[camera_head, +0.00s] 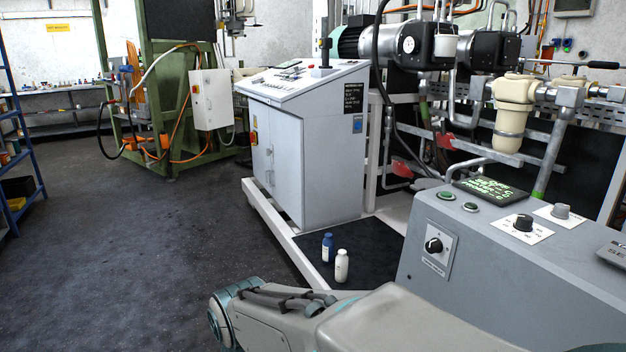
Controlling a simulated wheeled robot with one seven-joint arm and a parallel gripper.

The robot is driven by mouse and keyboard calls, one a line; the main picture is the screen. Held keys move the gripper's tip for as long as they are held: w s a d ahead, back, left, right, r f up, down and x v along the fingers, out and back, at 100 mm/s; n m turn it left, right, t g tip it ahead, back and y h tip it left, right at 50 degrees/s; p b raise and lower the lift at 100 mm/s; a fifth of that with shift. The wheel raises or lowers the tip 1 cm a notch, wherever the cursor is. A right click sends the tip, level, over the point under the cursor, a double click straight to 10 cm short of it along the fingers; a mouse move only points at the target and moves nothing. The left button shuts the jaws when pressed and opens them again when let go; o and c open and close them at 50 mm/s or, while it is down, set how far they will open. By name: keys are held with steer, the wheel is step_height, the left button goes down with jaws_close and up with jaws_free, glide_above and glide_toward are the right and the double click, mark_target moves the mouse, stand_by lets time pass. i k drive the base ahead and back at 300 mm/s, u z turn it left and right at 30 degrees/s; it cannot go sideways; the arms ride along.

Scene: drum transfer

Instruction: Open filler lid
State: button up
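I cannot make out a filler lid for certain in the head view. A grey machine housing (500,265) stands at the right, with knobs, green buttons and a small lit display (491,189) on it. A cream filter-like body (513,110) hangs on the piping behind it. My arm crosses the bottom of the view, in front of the grey housing. My gripper is not in view, so its state does not show.
A white control cabinet (305,150) stands at the centre on a white frame. Open floor (130,240) lies to the left, with blue shelving (20,135) at the far left edge.

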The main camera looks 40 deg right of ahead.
mark_target(424, 184)
steer(key=z, duration=0.7)
steer(key=i, duration=0.85)
steer(key=z, duration=0.85)
